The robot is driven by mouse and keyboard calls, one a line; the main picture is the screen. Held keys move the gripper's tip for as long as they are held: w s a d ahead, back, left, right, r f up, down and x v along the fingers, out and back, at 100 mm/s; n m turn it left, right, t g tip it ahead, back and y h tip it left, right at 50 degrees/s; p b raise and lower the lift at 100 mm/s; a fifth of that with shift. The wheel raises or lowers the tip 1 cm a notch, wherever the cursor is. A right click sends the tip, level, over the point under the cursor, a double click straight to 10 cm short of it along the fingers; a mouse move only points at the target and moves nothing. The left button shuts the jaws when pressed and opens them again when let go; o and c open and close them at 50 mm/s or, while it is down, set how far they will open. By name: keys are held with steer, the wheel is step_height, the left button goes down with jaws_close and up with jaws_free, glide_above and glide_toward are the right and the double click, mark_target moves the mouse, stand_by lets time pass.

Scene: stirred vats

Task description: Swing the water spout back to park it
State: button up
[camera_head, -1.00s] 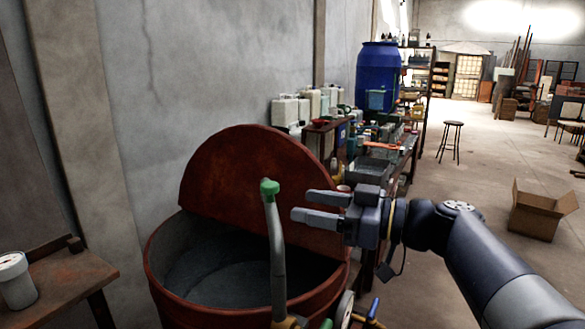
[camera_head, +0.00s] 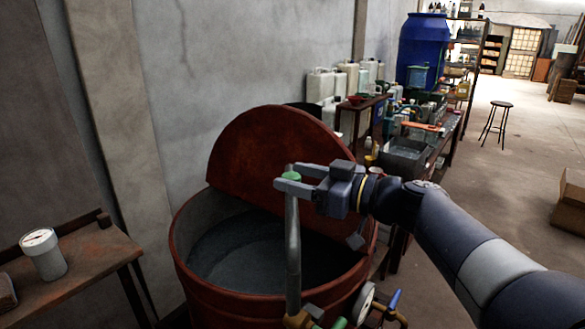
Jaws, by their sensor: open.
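The water spout (camera_head: 292,250) is a grey upright pipe with a green tip (camera_head: 291,176). It rises from a brass fitting (camera_head: 297,320) in front of the red-brown vat (camera_head: 205,290). The vat's half lid (camera_head: 268,150) stands raised at the back, and the inside looks dark grey. My gripper (camera_head: 285,179) is open at the top of the spout, with its fingers pointing left. The green tip shows between or just behind the fingers; I cannot tell whether they touch it.
A wooden bench (camera_head: 85,265) with a white container (camera_head: 44,254) stands at the left. A gauge (camera_head: 362,303) and a blue-handled valve (camera_head: 393,304) sit low beside the spout's base. Shelves with jugs and a blue barrel (camera_head: 422,50) stand behind. Open floor lies to the right.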

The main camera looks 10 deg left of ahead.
steer(key=shift+w+a, duration=0.15)
steer(key=shift+a, duration=0.55)
steer(key=shift+c, duration=0.4)
jaws_close()
